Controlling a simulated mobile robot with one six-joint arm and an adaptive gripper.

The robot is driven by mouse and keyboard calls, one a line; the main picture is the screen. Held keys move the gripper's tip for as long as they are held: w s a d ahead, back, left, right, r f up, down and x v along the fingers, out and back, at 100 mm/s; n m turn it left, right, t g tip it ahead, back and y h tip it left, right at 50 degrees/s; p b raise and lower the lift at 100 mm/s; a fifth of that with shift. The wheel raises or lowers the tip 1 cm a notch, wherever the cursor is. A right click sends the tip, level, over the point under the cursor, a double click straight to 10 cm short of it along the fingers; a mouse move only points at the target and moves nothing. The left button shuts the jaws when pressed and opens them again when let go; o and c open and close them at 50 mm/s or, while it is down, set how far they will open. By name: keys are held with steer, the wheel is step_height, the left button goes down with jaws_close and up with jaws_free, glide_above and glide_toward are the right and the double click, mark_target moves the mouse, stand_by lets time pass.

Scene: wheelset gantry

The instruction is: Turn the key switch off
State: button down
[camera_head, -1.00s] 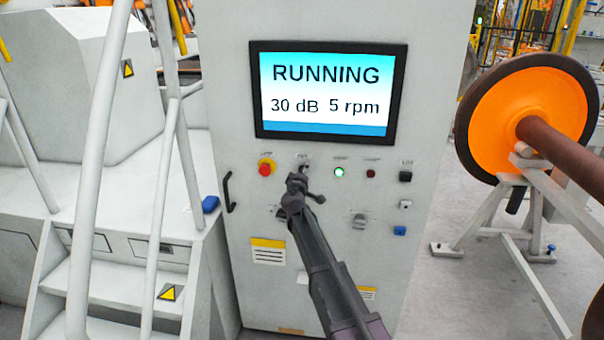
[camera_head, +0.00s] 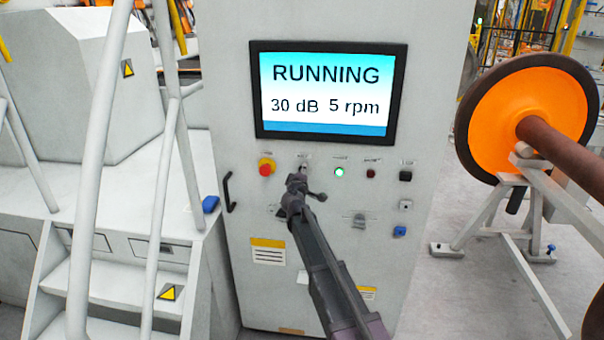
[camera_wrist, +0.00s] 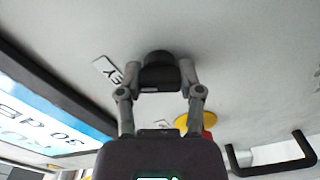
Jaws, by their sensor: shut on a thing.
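The key switch (camera_wrist: 160,58) is a dark round knob on the pale cabinet front, beside a tilted label that reads partly as "KEY". My gripper (camera_wrist: 163,80) is shut on it in the wrist view, one finger on each side. In the head view my gripper (camera_head: 298,181) is at the panel just below the screen, left of the lit green lamp, and largely hides the switch. The screen (camera_head: 327,91) reads "RUNNING", "30 dB" and "5 rpm".
A red emergency stop button (camera_head: 266,167) on yellow sits close left of my gripper. A green lamp (camera_head: 339,172) and dark red lamp (camera_head: 371,174) are to the right. A black handle (camera_head: 229,192) sticks out at left. An orange wheel (camera_head: 525,120) stands at right.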

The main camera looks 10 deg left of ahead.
steer(key=n, duration=0.5)
steer(key=shift+n, duration=0.4)
steer(key=n, duration=0.4)
steer(key=shift+n, duration=0.4)
steer(key=shift+c, duration=1.2)
jaws_free()
steer(key=shift+s, duration=0.1)
steer(key=s, duration=1.1)
steer(key=shift+s+a, duration=0.2)
steer(key=shift+s, duration=0.2)
